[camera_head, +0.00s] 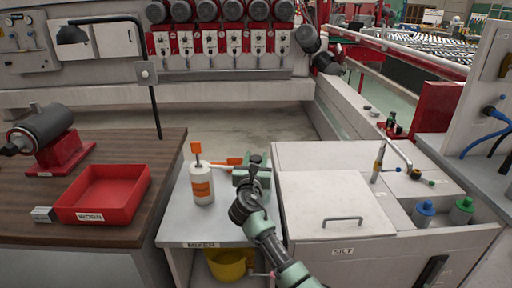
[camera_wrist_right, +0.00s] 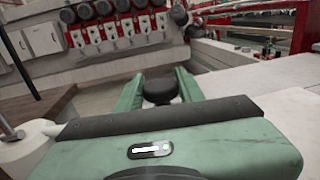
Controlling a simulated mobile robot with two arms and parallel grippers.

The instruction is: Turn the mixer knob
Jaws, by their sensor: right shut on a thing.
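The mixer knob is a dark, round-topped knob (camera_head: 256,158) at the far end of my right gripper in the head view. It also shows in the right wrist view (camera_wrist_right: 160,90), between the two green fingers. My right gripper (camera_head: 254,166) is shut on it, above the light grey mixer stand (camera_head: 190,232) that bears a MIXER label. The gripper's fingers also show in the right wrist view (camera_wrist_right: 158,85). The lower part of the knob is hidden by the gripper and wrist. My left gripper is in neither view.
A yellow bucket (camera_head: 228,264) sits below. The white SILT box (camera_head: 335,205) is close on the right. A red tray (camera_head: 104,194) lies left.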

